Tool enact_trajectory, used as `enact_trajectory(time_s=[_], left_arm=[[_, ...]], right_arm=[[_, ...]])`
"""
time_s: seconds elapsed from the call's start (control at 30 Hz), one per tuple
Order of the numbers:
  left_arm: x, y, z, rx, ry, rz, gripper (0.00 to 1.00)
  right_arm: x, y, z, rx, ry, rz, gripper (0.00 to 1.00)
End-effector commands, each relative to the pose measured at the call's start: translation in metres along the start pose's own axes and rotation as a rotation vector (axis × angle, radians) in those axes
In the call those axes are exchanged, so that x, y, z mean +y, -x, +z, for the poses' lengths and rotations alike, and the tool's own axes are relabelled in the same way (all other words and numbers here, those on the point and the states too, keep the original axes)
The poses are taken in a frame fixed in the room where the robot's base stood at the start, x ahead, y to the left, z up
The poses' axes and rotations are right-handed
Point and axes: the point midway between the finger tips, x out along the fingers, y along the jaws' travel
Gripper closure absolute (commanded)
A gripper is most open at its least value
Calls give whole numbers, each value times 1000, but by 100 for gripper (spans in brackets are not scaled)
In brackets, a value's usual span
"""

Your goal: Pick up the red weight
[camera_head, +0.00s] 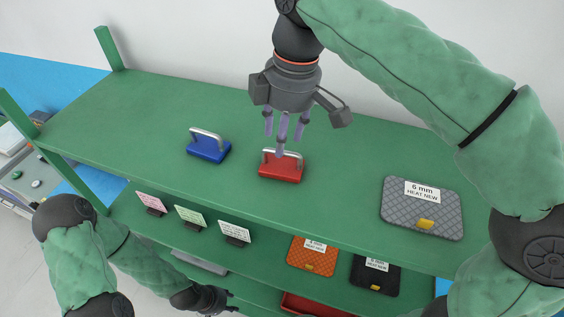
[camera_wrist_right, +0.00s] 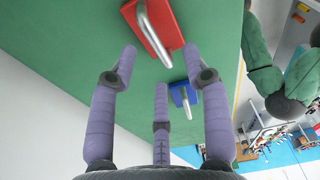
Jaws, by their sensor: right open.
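The red weight (camera_head: 283,171), a block with a metal handle on top, sits on the green top shelf (camera_head: 330,200). In the right wrist view the red weight (camera_wrist_right: 168,26) lies at the top, beyond the fingertips. My right gripper (camera_head: 284,136) is above and slightly behind it in the head view, with its purple fingers pointing down. In the right wrist view the fingers (camera_wrist_right: 164,76) are spread, with nothing between them. One finger overlaps the handle in the head view; contact cannot be told. My left gripper (camera_head: 208,300) is low at the bottom edge, partly cut off, its jaws unclear.
A blue weight (camera_head: 209,150) with a similar handle stands to the left of the red one. A grey quilted board (camera_head: 421,212) lies at the right of the shelf. Orange (camera_head: 313,256) and black (camera_head: 374,277) boards sit below.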

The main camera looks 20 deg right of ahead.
Motion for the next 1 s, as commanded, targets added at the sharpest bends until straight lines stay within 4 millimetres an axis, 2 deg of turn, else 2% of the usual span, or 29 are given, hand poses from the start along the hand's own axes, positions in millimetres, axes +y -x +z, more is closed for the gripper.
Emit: enact_trajectory(time_s=[0.17, 0.4, 0.5, 0.77, 0.8, 0.93, 0.97, 1.0], left_arm=[[0, 1, 0, 1, 0, 0, 60], [1, 2, 0, 0, 0, 0, 60], [1, 2, 0, 1, 0, 0, 60], [1, 2, 0, 1, 0, 0, 60], [1, 2, 0, 1, 0, 0, 60], [1, 2, 0, 0, 0, 0, 60], [1, 2, 0, 0, 0, 0, 60], [1, 2, 0, 0, 0, 0, 60]], right_arm=[[2, -11, 2, -1, -1, -1, 52], [6, -44, 5, -1, 0, -1, 52], [6, -52, 5, 0, -1, 0, 52], [6, -54, 5, 1, 0, 0, 52], [6, -54, 5, 1, 0, 0, 57], [6, -54, 5, 1, 0, 0, 94], [6, -54, 5, 1, 0, 0, 100], [6, -54, 4, 0, 0, 0, 100]])
